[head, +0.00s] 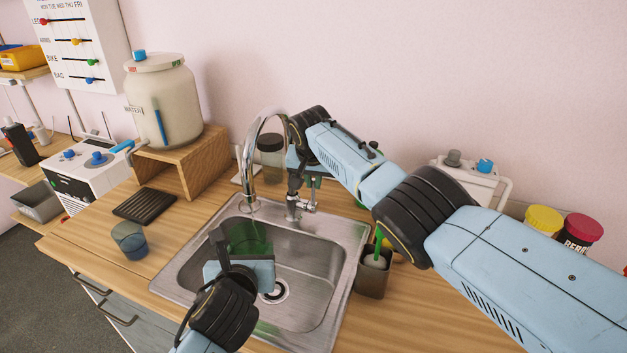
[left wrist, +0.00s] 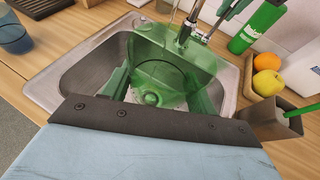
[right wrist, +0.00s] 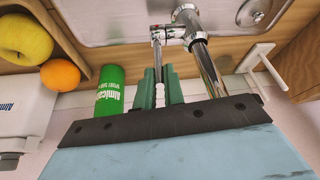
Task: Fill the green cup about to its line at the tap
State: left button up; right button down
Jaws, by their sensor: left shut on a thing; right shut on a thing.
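The see-through green cup (head: 250,236) is over the sink, and my left gripper (head: 240,250) is shut on it. It fills the middle of the left wrist view (left wrist: 175,62), upright or nearly so. No stream of water is visible. My right gripper (head: 296,180) is shut on the tap's lever (right wrist: 157,60), beside the spout in the right wrist view.
The steel sink (head: 185,272) has bare basin around the cup. A blue cup (head: 129,242) and a black ridged mat (head: 148,205) are left of it. A brush holder (head: 372,278) stands close on the right. A green can (right wrist: 108,88), orange (right wrist: 60,75) and yellow apple (right wrist: 25,38) are near the wall.

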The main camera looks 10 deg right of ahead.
aim_at(312, 197)
jog(key=shift+f, duration=0.1)
jog(key=shift+s+a+f+t+h, duration=0.35)
jog(key=shift+s+a+t+h, duration=0.25)
jog(key=shift+s+t, duration=0.35)
jog(key=shift+s+a+f+t+h, duration=0.3)
jog(key=shift+s+a+t+h, duration=0.3)
jog(key=shift+t, duration=0.45)
jog(key=shift+s+d, duration=0.1)
jog(key=c, duration=1.5)
grip_release()
jog(key=shift+r, duration=0.15)
jog(key=v, duration=1.2)
